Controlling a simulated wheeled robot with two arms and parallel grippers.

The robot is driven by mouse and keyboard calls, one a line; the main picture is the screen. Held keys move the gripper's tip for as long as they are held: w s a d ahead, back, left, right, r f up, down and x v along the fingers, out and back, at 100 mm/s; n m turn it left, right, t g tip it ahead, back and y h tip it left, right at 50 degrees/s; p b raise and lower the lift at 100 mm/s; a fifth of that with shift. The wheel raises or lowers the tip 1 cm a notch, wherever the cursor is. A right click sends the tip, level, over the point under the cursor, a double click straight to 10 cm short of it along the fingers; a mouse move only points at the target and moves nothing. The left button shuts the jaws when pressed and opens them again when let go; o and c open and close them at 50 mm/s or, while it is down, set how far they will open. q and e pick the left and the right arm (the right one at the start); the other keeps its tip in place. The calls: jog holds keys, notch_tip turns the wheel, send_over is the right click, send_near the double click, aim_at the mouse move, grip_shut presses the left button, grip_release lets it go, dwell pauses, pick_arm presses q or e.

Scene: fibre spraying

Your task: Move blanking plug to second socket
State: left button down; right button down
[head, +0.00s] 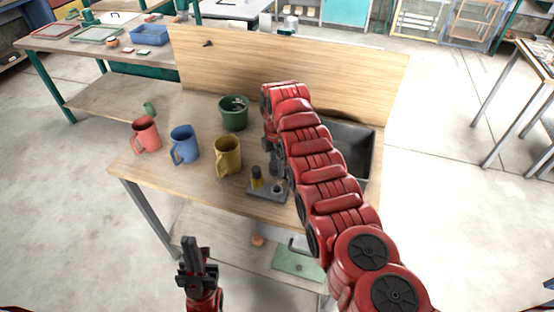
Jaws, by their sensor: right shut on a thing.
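A small grey socket block (262,194) lies on the workbench near its front edge. A dark piece with a yellow top (256,177) stands upright at its left socket. The second socket (278,188) is at the block's right side, just below my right gripper. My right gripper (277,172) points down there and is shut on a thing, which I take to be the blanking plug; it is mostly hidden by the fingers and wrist. I cannot tell whether it touches the socket. My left gripper (194,252) is off the bench's front, pointing up and empty; its finger gap is unclear.
A red mug (146,135), a blue mug (184,145) and a yellow mug (228,156) stand left of the block. A green pot (233,114) is behind them. A grey bin (352,143) is partly behind my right arm. A wooden backboard (300,75) closes the rear.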

jog(key=shift+w+d+f, duration=0.1)
jog(key=shift+w+f, duration=0.1)
jog(key=shift+w, duration=0.05)
jog(key=shift+d+f+b, duration=0.1)
jog(key=shift+b, duration=0.6)
jog(key=shift+f+b, duration=0.4)
jog(key=shift+f, duration=0.3)
jog(key=shift+f+b, duration=1.3)
jog(key=shift+f, duration=0.75)
jog(key=shift+b, duration=0.6)
jog(key=shift+f+b, duration=1.6)
jog(key=shift+f, duration=0.05)
jog(key=shift+c, duration=1.2)
grip_release()
